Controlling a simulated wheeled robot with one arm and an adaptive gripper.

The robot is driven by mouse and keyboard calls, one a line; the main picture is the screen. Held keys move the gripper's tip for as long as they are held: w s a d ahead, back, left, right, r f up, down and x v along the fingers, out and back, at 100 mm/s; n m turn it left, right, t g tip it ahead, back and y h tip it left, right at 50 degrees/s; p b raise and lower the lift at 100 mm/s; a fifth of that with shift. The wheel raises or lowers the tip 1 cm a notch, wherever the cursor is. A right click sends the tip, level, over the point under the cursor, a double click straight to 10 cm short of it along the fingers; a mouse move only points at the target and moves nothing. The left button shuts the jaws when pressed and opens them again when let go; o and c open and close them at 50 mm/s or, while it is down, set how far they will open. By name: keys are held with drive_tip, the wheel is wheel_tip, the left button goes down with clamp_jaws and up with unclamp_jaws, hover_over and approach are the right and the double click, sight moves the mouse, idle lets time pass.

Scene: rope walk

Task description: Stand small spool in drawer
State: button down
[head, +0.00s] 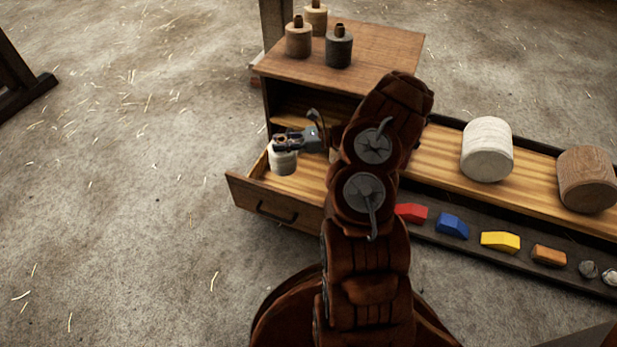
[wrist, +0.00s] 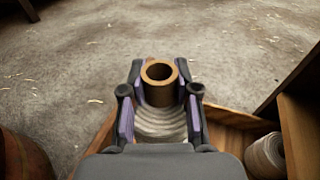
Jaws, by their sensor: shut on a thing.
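A small spool with a pale cord body and a brown core (head: 283,162) is held upright in my gripper (head: 287,140). In the wrist view the spool's core (wrist: 160,72) stands between the two fingers of my gripper (wrist: 160,92). The drawer (head: 262,213) is pulled open below the cabinet top. The spool appears over or in its left end; I cannot tell whether its base touches the drawer floor. Another pale spool (wrist: 265,155) shows at the right of the wrist view, beside the wood.
Several small spools, including a dark one (head: 338,48), stand on the cabinet top (head: 385,45). A long wooden bench (head: 440,150) holds a large white spool (head: 487,150) and a brown one (head: 588,180). Coloured blocks (head: 452,225) lie in its front tray. The floor at left is mostly clear.

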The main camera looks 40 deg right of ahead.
sight(294, 159)
drive_tip(key=s+f, duration=0.1)
drive_tip(key=f, duration=0.1)
drive_tip(key=s+d+f, duration=0.1)
drive_tip(key=f, duration=0.1)
drive_tip(key=s+d+f+b, duration=0.1)
drive_tip(key=f, duration=0.1)
drive_tip(key=shift+d+f, duration=0.2)
drive_tip(key=shift+f, duration=0.05)
wheel_tip(294, 159, down, 10)
drive_tip(key=b, duration=0.4)
drive_tip(key=c, duration=0.9)
unclamp_jaws()
drive_tip(key=shift+o, duration=0.2)
drive_tip(key=p+v, duration=0.4)
drive_tip(key=v, duration=0.8)
drive_tip(key=shift+w+p, duration=0.15)
drive_tip(key=shift+p, duration=0.2)
drive_tip(key=shift+d+r, duration=0.1)
